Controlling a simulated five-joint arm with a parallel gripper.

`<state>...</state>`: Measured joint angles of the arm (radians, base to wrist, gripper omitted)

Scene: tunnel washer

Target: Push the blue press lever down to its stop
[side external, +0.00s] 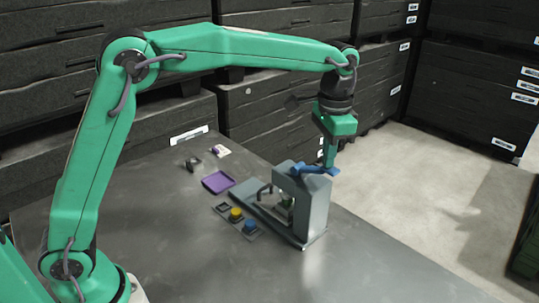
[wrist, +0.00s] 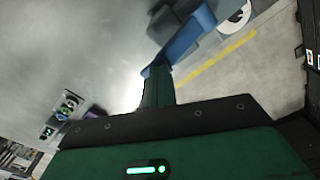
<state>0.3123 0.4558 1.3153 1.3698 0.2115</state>
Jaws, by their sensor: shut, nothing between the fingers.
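The grey press (side external: 315,208) stands on the dark table near its right edge. Its blue press lever (side external: 312,169) lies across the top, roughly level, with a flat end pointing right. My gripper (side external: 329,163) is shut and empty, pointing down with its fingertips at the lever's right end. In the wrist view my gripper's shut fingers (wrist: 157,70) meet the end of the blue lever (wrist: 185,40). The fingertips look to be at or on the lever; I cannot tell for sure whether they touch. The press body is partly cut off in the wrist view.
A holder with a yellow piece (side external: 236,213) and a blue piece (side external: 250,226) sits left of the press. A purple tray (side external: 218,182) lies behind it. Black stacked crates (side external: 270,100) line the back. The table's front is clear.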

